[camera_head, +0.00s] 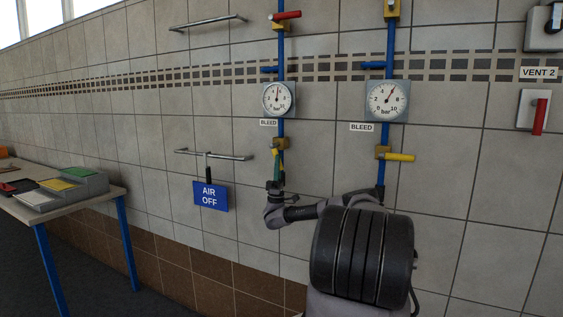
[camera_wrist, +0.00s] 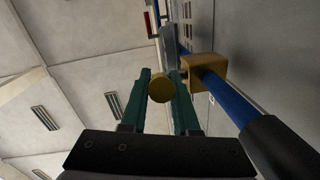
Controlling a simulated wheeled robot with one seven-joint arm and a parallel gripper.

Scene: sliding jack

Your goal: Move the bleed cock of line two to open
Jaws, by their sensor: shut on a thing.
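Two blue pipes run down the tiled wall, each with a brass bleed cock low down. The left cock (camera_head: 281,143) has its yellow handle (camera_wrist: 160,88) hanging down along the pipe. My gripper (camera_head: 275,180) is shut on this handle; in the wrist view, its green fingers stand on both sides of the handle's round end. The right cock (camera_head: 382,152) has a yellow handle (camera_head: 401,157) sticking out to the right, untouched. Both have a BLEED label above. I cannot read a line number on either pipe.
Gauges (camera_head: 277,99) (camera_head: 387,100) sit above both cocks. A red-handled cock (camera_head: 286,15) is higher on the left pipe. An AIR OFF sign (camera_head: 210,195) hangs from a rail at left. A table (camera_head: 122,190) stands far left. VENT 2 (camera_head: 540,73) labels a red lever at right.

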